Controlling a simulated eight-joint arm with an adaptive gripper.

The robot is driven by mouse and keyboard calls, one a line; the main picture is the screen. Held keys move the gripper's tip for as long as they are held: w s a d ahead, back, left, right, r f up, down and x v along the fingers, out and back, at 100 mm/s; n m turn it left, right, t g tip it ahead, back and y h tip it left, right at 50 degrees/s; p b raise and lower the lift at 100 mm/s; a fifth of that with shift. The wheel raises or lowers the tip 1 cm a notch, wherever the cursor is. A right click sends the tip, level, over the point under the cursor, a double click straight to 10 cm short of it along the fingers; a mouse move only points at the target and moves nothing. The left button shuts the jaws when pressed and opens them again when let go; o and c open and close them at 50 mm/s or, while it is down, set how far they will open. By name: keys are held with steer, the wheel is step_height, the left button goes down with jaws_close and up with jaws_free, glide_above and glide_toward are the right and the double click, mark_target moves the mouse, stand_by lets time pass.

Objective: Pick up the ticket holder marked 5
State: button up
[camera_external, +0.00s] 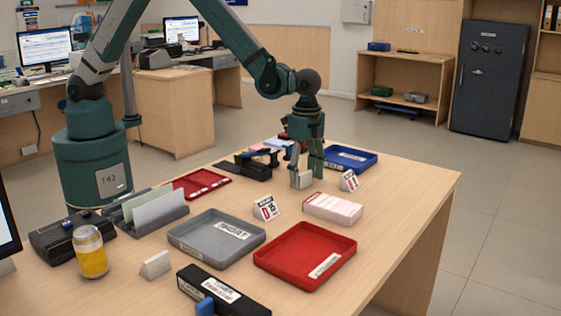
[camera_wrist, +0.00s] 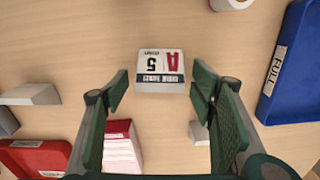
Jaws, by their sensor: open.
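The ticket holder marked 5 (camera_wrist: 160,70) stands on the counter in the wrist view, a white piece with a red A and a black 5, printed upside down in part. My gripper (camera_wrist: 159,88) is open, with one green finger to the left of the holder and one to its right, and gaps on both sides. In the external view my gripper (camera_external: 306,165) points down over the counter. A pale block (camera_external: 302,181) at its fingertips looks like this holder, its marking not visible there.
Nearby are a ticket holder marked 10 (camera_external: 265,207), another holder (camera_external: 349,181), a pink-and-white stack (camera_external: 332,209), a blue tray (camera_wrist: 283,65) labelled FULL, a red tray (camera_external: 305,255) and a grey tray (camera_external: 217,238). Bare wood surrounds the 5 holder.

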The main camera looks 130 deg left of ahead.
mark_target(305, 173)
stand_by(0.3)
steer(key=c, duration=1)
steer(key=shift+r+p, duration=0.85)
steer(key=shift+r, duration=4.15)
